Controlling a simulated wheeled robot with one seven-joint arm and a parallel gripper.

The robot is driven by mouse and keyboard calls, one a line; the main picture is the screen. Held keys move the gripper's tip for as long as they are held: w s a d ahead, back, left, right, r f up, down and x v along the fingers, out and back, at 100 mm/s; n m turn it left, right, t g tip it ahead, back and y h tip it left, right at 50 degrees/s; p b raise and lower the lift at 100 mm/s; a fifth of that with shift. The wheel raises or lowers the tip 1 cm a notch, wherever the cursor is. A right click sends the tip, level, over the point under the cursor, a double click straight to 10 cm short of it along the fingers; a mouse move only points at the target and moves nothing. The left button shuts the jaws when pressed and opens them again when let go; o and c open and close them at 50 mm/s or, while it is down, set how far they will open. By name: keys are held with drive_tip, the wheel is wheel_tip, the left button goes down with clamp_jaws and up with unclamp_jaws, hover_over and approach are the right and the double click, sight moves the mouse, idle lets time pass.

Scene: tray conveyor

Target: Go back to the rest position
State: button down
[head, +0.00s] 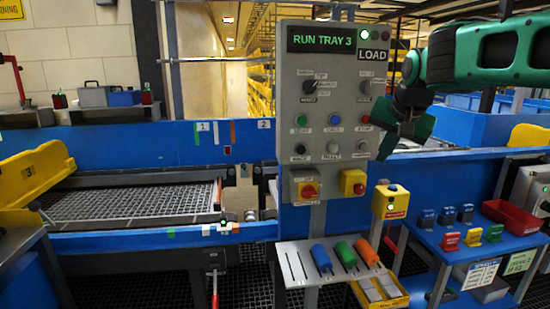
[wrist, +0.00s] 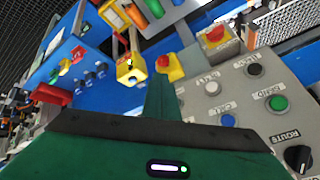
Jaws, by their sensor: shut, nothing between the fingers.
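My gripper (head: 402,134) shows in the head view at the right edge of the grey control panel (head: 334,150). Its green fingers point down and partly cover the panel's edge. In the wrist view the fingers (wrist: 160,96) are together with nothing between them. The arm reaches in from the upper right. The panel's display reads "RUN TRAY 3", with a green lamp lit beside it above the word "LOAD". Whether the fingers touch the panel cannot be told.
Below the panel are a red button on a yellow box (head: 352,183), a yellow box with a green light (head: 391,202) and a shelf (head: 300,262) with coloured-handled tools. A blue table (head: 455,257) with a red bin (head: 511,217) stands right. A mesh conveyor (head: 130,202) lies left.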

drive_tip(key=s+d+f+g, duration=0.2)
drive_tip(key=s+d+f, duration=0.35)
drive_tip(key=s, duration=0.35)
drive_tip(key=s+d+f+g, duration=0.2)
drive_tip(key=s+d+f, duration=0.2)
drive_tip(key=s+f, duration=0.4)
drive_tip(key=s+f+g, duration=0.1)
drive_tip(key=s+f, duration=0.2)
drive_tip(key=s, duration=0.3)
drive_tip(key=s+f+g, duration=0.1)
drive_tip(key=s+f, duration=0.1)
drive_tip(key=s, duration=0.5)
drive_tip(key=s+f+g+y, duration=0.1)
drive_tip(key=s+f, duration=0.2)
drive_tip(key=s, duration=0.3)
drive_tip(key=shift+s+a+f+n, duration=0.15)
drive_tip(key=shift+a+f+n, duration=0.15)
drive_tip(key=shift+f+n, duration=0.1)
drive_tip(key=shift+w+f, duration=0.2)
drive_tip(key=shift+w, duration=0.45)
drive_tip(key=shift+d, duration=0.1)
